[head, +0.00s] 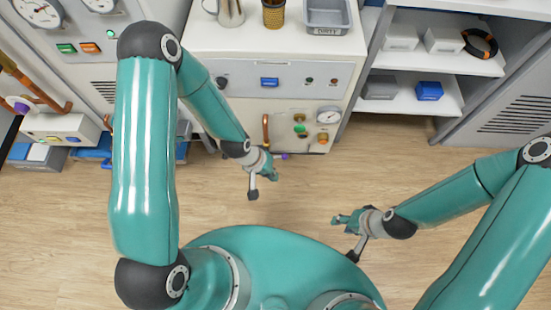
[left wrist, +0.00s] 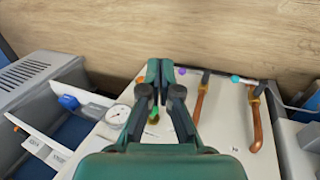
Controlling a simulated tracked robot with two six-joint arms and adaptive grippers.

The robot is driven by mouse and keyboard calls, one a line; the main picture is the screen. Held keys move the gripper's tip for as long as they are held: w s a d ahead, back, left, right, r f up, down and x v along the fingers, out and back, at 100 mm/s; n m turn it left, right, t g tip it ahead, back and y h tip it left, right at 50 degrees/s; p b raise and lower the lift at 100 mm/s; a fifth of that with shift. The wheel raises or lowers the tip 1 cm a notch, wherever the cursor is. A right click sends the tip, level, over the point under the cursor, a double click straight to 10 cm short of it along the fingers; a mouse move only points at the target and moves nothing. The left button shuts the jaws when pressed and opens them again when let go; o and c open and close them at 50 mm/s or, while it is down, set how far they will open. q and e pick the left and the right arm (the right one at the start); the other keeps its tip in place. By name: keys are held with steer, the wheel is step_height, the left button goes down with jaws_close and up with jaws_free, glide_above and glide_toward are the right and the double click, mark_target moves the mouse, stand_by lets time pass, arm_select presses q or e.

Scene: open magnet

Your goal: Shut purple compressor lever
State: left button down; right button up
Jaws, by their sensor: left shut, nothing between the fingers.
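A small purple knob (head: 284,156) shows at the lower front of the white cabinet in the head view, just beyond my left gripper (head: 272,176). In the left wrist view a purple knob (left wrist: 182,71) sits close to the right of the fingertips of my left gripper (left wrist: 160,66). Those fingers are together and empty. I cannot tell whether they touch the knob, and most of its lever is hidden. My right gripper (head: 342,219) hangs over the floor, away from the cabinet. Its finger opening is too small to tell.
The cabinet panel carries a dial (head: 328,116), coloured buttons and a copper pipe (head: 266,128). A teal knob (left wrist: 235,78) stands right of the purple one in the left wrist view. Another purple knob (head: 22,106) is on the far-left unit. The wooden floor (head: 310,185) between my grippers is clear.

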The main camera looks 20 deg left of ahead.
arm_select(q)
steer(key=w+a+f+n+t+y+b, duration=0.1)
steer(key=w+a+f+b, duration=0.2)
steer(key=w+f+b, duration=0.65)
steer(key=w+a+f+t+y+b, duration=0.1)
steer(key=w+a+f+b, duration=0.3)
steer(key=w+f+b, duration=0.6)
steer(key=b+x, duration=0.1)
steer(key=x, duration=0.1)
steer(key=s+b+x, duration=0.1)
steer(key=x, duration=0.2)
steer(key=b+x, duration=0.1)
steer(key=x, duration=0.2)
steer(key=shift+s+d+f+b, duration=0.25)
steer(key=shift+f+b, duration=0.05)
steer(key=shift+b, duration=0.05)
arm_select(e)
step_height(320, 180, down, 26)
steer(key=shift+f, duration=0.2)
arm_select(q)
steer(key=b, duration=0.2)
steer(key=d+f+b, duration=0.1)
steer(key=shift+w+f+b, duration=0.15)
steer(key=shift+f+b, duration=0.2)
steer(key=shift+b, duration=0.05)
steer(key=shift+d+r, duration=0.1)
steer(key=shift+r, duration=0.05)
arm_select(e)
step_height(320, 180, down, 4)
steer(key=shift+r, duration=0.25)
